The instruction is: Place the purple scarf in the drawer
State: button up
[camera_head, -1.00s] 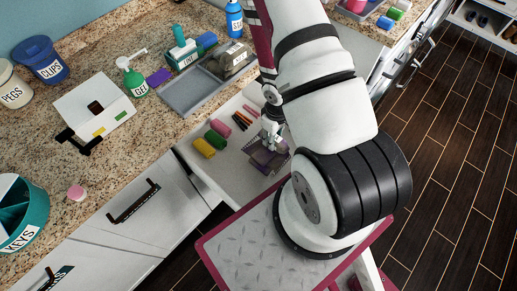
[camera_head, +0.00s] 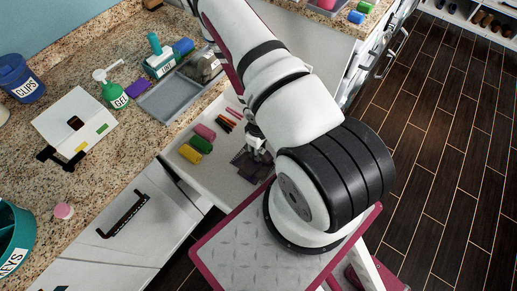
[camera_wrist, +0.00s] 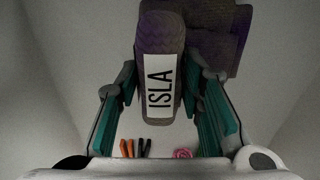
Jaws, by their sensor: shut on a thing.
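The purple scarf (camera_head: 247,168) is a dark, folded purple-grey bundle within the outline of the open drawer (camera_head: 212,176), near its front right. In the wrist view the scarf (camera_wrist: 212,50) has a white label reading "ISLA". My gripper (camera_head: 257,152) is above the scarf in the head view. In the wrist view its teal-padded fingers (camera_wrist: 160,85) stand on both sides of the labelled part, shut on it. I cannot tell whether the scarf touches the drawer floor. My arm hides the drawer's right side.
Pink, green and yellow rolls (camera_head: 201,144) lie at the drawer's left, with thin orange and black sticks (camera_head: 228,122) behind. The counter (camera_head: 95,185) holds a grey tray (camera_head: 172,99), a green GEL bottle (camera_head: 115,94) and a white box (camera_head: 74,122). Light drawer floor shows between rolls and scarf.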

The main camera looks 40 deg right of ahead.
jog(key=shift+f, duration=0.1)
jog(key=o, duration=1.2)
jog(key=shift+o, duration=0.2)
jog(key=w+a+r+m+t+h, duration=0.1)
jog(key=w+r, duration=0.1)
jog(key=r, duration=1.1)
jog(key=w+a+r+t, duration=0.1)
jog(key=w+r, duration=0.2)
jog(key=r, duration=1.1)
jog(key=w+a+r+m+t+h, duration=0.1)
jog(key=w+r, duration=0.1)
jog(key=r, duration=1.1)
jog(key=s+a+r+t+y, duration=0.1)
jog(key=s+a+r, duration=0.4)
jog(key=r, duration=0.3)
jog(key=s+a+r+t+y, duration=0.1)
jog(key=s+a+r, duration=0.4)
jog(key=s+r, duration=0.3)
jog(key=shift+a+r+t, duration=0.3)
jog(key=shift+a+r, duration=0.1)
jog(key=shift+r, duration=0.35)
